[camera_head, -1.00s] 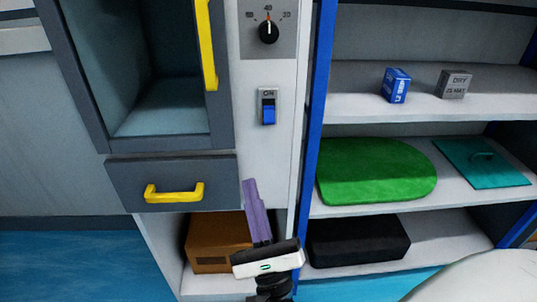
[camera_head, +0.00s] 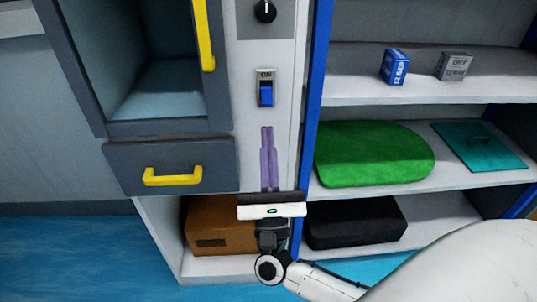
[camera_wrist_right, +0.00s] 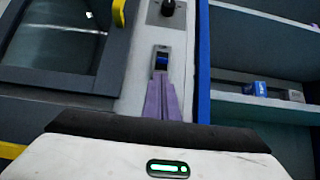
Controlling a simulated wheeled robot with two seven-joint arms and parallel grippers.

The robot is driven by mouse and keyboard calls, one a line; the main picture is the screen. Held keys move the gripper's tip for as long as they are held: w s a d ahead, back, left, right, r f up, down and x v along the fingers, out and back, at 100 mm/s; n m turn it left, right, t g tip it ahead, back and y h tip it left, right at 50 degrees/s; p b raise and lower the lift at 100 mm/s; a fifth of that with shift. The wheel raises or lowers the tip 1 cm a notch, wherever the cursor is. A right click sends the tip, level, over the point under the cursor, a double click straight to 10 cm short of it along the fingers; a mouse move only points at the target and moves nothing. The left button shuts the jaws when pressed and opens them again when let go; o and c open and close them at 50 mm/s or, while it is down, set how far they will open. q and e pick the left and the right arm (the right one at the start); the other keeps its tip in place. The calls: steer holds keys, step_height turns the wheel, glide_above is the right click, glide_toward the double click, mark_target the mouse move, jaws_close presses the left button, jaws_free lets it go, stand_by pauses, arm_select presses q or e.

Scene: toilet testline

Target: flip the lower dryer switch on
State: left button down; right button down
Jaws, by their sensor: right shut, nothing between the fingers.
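The dryer switch (camera_head: 266,88) is a blue rocker in a grey plate marked ON, on the white panel right of the dark cabinet. A black knob (camera_head: 265,11) sits above it. My right gripper (camera_head: 268,130) has purple fingers, shut and empty, pointing up at the panel just below the switch. In the head view a gap shows between fingertips and switch. In the right wrist view the switch (camera_wrist_right: 162,60) shows just beyond the fingertips (camera_wrist_right: 160,76); I cannot tell the depth between them. My left gripper is not in view.
A yellow door handle (camera_head: 206,35) and a yellow drawer handle (camera_head: 173,177) stand out left of the panel. A blue upright (camera_head: 312,110) borders shelves at right with a green mat (camera_head: 370,155), boxes and a black case (camera_head: 355,222). A cardboard box (camera_head: 217,228) sits below.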

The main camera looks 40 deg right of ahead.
mark_target(267, 99)
steer(key=shift+p+x, duration=0.3)
steer(key=shift+x, duration=1.8)
steer(key=shift+s+a+r+g+p, duration=0.15)
steer(key=shift+r+g+p, duration=0.15)
steer(key=shift+p, duration=0.65)
steer(key=shift+y, duration=0.5)
